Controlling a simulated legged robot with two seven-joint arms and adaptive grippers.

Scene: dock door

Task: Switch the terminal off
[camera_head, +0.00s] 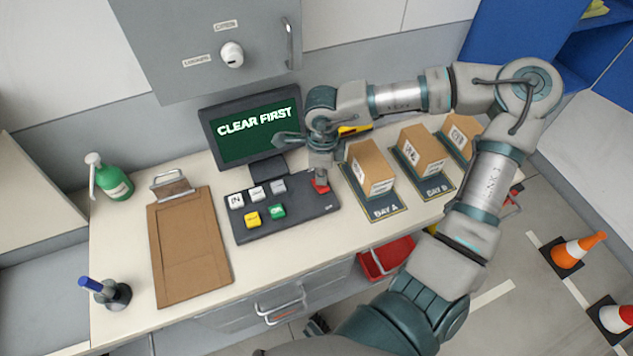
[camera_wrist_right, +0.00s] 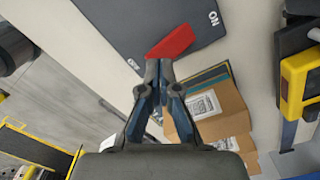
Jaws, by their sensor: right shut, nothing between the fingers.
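The terminal has a dark monitor (camera_head: 245,130) whose green screen reads "CLEAR FIRST". In front of it lies a dark grey key panel (camera_head: 290,222) with several white keys, a yellow key and a green key. A red lever (camera_head: 320,187) sits at the panel's right end. In the right wrist view, the red lever (camera_wrist_right: 171,42) lies between the "ON" lettering and a partly hidden label at the panel edge. My right gripper (camera_head: 320,174) points down at the lever. Its fingertips (camera_wrist_right: 158,66) are shut and empty, close beside the lever; contact is unclear. My left gripper is out of view.
Cardboard boxes (camera_head: 372,168) stand on dark mats right of the panel. A yellow-and-black device (camera_head: 354,130) is behind my right gripper. A clipboard (camera_head: 188,245), green spray bottle (camera_head: 114,183) and stamp-like object (camera_head: 108,293) are on the left. A grey cabinet (camera_head: 205,45) hangs above.

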